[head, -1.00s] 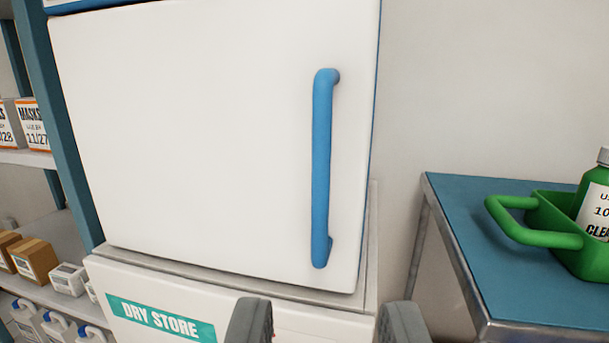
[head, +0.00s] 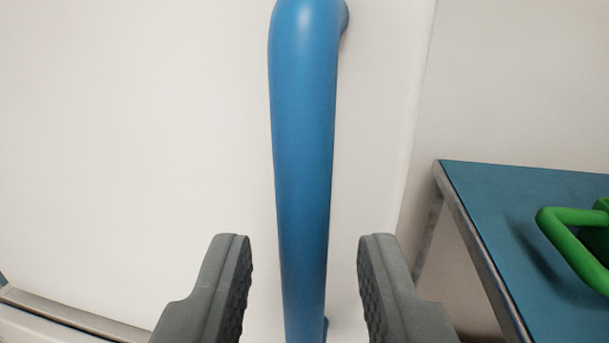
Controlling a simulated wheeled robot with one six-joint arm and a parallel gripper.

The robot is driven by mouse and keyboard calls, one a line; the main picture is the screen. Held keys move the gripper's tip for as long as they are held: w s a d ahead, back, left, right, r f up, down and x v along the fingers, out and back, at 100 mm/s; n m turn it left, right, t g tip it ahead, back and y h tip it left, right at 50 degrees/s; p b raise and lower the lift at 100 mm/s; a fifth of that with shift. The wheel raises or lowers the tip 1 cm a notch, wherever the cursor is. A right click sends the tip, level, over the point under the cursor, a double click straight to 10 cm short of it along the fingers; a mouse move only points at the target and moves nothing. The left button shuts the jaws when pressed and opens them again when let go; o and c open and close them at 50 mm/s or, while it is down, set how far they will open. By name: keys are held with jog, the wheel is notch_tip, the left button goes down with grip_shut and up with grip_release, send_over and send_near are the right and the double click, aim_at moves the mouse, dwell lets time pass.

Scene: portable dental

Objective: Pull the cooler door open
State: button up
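The white cooler door (head: 140,130) fills the left and middle of the head view and looks shut. Its blue vertical bar handle (head: 304,150) stands close in front of me, running from the top of the view to the bottom. My gripper (head: 304,250) is open, with one grey finger on each side of the handle in the picture. Gaps show between the handle and both fingers. How deep the fingertips reach relative to the bar is hard to tell. The handle's lower end is mostly out of view.
A blue-topped table (head: 530,210) with a metal edge stands to the right of the cooler. A green carrier with a loop handle (head: 575,235) sits on it. A grey ledge (head: 70,318) runs below the door at the lower left. Bare wall is behind the table.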

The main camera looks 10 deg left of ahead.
jog(key=shift+w+a, duration=0.25)
jog(key=shift+w, duration=1.05)
grip_shut()
jog(key=shift+s, duration=0.1)
